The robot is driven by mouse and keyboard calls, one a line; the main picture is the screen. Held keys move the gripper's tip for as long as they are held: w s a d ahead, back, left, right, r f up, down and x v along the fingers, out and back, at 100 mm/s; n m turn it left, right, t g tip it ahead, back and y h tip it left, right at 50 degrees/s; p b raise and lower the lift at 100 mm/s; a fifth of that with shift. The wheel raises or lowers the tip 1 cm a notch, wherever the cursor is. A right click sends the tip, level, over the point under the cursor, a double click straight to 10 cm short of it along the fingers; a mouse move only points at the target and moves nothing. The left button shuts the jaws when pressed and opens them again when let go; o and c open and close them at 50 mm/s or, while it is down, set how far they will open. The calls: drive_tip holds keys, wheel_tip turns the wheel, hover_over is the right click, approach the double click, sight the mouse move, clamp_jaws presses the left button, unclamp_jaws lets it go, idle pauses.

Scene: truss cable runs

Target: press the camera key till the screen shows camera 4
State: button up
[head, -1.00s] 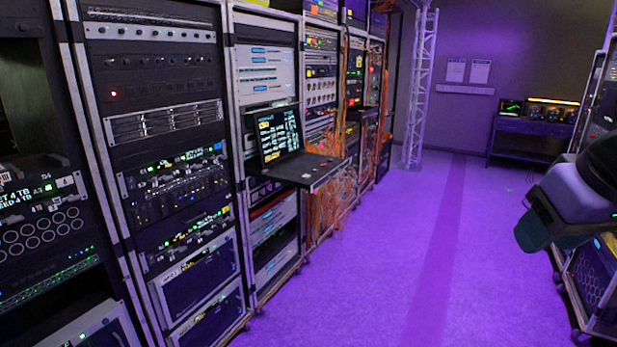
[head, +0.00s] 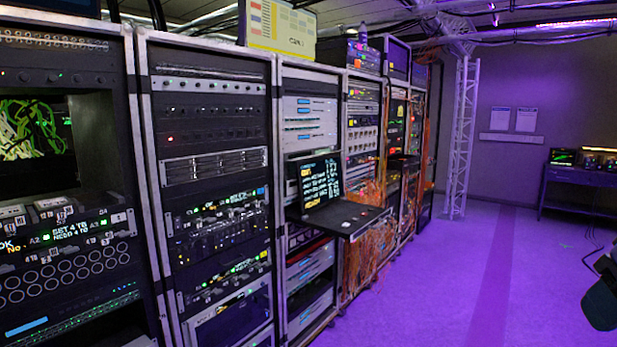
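A screen (head: 30,130) in the left rack shows a picture of bright green cables on black, and no camera number can be read on it. Below it is a shelf with small pale keys or switches (head: 62,215) and labels too small to read surely. I cannot tell which is the camera key. A small display (head: 68,231) by them seems to read "SET 4" and "NEED 4". A folding console (head: 319,182) further along shows lines of text too small to read. A dark part of my arm shows at the right edge. My gripper is not in view.
Tall racks (head: 208,145) line the left side. The console's tray (head: 345,218) sticks out, with orange cables (head: 370,260) hanging near it. The purple floor (head: 450,290) is clear. A truss column (head: 460,140) and a table (head: 580,190) stand at the back.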

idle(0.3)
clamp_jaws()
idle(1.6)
